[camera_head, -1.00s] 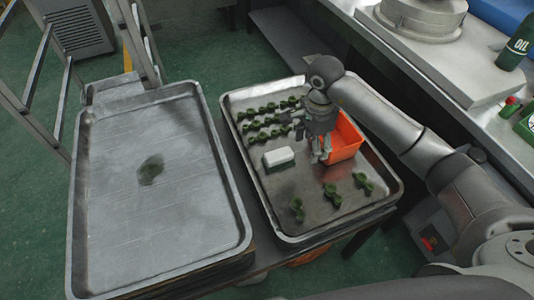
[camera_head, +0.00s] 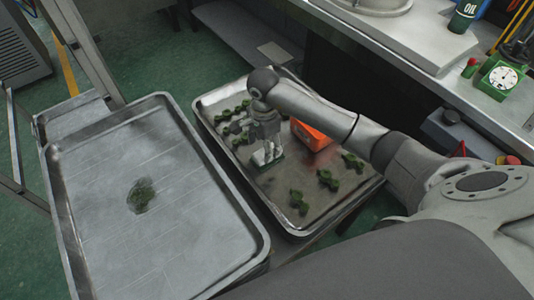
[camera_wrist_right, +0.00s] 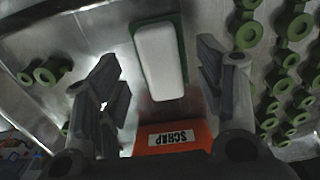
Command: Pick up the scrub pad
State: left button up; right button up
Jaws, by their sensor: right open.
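The scrub pad (camera_wrist_right: 161,62) is a white block with a green edge, lying on the right metal tray (camera_head: 320,213). In the head view it (camera_head: 275,162) is largely covered by my right gripper (camera_head: 266,154). In the right wrist view my right gripper (camera_wrist_right: 157,60) is open, with one finger on each side of the pad. The pad shows between and beyond the fingers, with gaps on both sides. Contact with the pad cannot be seen. My left gripper is not in view.
An orange bin marked SCRAP (camera_wrist_right: 172,137) stands close to the pad; it also shows in the head view (camera_head: 312,136). Several green wax parts (camera_head: 328,180) lie around on the tray.

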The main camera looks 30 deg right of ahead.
jog(key=f, duration=0.4)
jog(key=shift+d+f, duration=0.2)
jog(key=shift+f, duration=0.1)
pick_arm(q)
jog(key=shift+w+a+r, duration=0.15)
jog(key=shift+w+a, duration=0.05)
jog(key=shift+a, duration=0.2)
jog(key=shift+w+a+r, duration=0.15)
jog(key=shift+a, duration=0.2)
pick_arm(e)
jog(key=c, duration=1.1)
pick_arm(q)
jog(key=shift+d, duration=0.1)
pick_arm(e)
jog(key=shift+r, duration=0.15)
jog(key=shift+r, duration=0.55)
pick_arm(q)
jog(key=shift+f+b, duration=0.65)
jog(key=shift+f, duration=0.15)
pick_arm(e)
jog(key=s+a+r, duration=0.1)
jog(key=s+r, duration=0.3)
jog(key=s+a+r, duration=0.1)
jog(key=s+r, duration=0.2)
jog(key=s, duration=0.2)
jog(key=s+a+r, duration=0.1)
jog(key=s+r, duration=0.3)
jog(key=shift+s+r, duration=0.35)
